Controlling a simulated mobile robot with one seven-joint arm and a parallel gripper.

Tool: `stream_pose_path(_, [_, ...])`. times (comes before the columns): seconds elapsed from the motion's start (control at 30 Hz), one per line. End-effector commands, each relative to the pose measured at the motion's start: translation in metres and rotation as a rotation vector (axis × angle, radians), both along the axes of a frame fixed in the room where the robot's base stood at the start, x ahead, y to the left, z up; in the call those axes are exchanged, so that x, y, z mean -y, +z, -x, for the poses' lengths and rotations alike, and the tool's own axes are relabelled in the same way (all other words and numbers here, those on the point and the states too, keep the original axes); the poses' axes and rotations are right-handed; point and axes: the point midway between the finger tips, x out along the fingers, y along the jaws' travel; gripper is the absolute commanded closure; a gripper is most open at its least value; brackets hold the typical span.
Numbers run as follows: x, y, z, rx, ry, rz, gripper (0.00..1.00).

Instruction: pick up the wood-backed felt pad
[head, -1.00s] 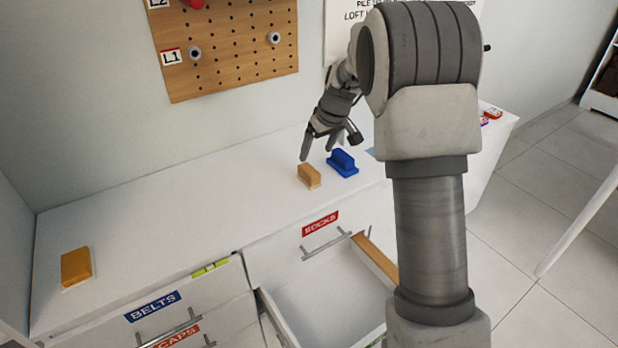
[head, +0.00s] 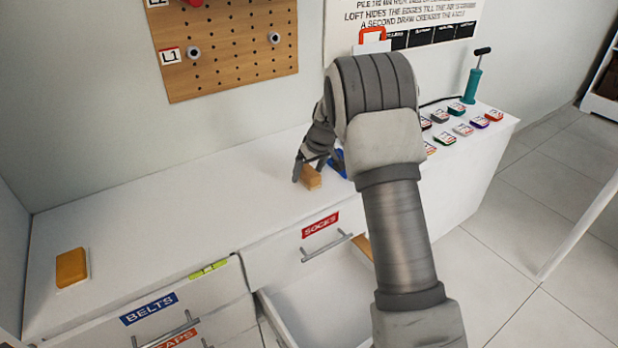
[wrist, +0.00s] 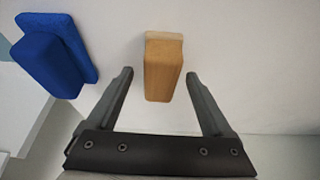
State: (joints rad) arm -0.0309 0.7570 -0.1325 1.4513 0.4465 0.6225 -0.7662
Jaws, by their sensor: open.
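The wood-backed felt pad (head: 312,180) is a small tan wooden block with a paler base, lying on the white counter top. In the wrist view the pad (wrist: 163,70) sits between the two fingers of my gripper (wrist: 159,76), with a gap on each side. My gripper (head: 308,172) is open and low over the pad in the head view. I cannot tell how far down the fingers reach along it.
A blue block-like pad (wrist: 50,55) lies close to the left finger in the wrist view. An orange pad (head: 72,268) lies at the counter's left end. Several small labelled items and a teal pump (head: 473,85) stand at right.

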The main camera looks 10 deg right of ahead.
Motion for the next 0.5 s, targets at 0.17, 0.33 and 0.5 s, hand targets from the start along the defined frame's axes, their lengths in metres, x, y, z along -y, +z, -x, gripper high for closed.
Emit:
stream_pose_path(0.17, [0.0001, 0.0005, 0.0002, 0.000, 0.000, 0.000, 0.29])
stream_pose_path(0.33, [0.0001, 0.0005, 0.0003, 0.000, 0.000, 0.000, 0.60])
stream_pose_path(0.5, [0.0001, 0.0006, 0.0003, 0.000, 0.000, 0.000, 0.91])
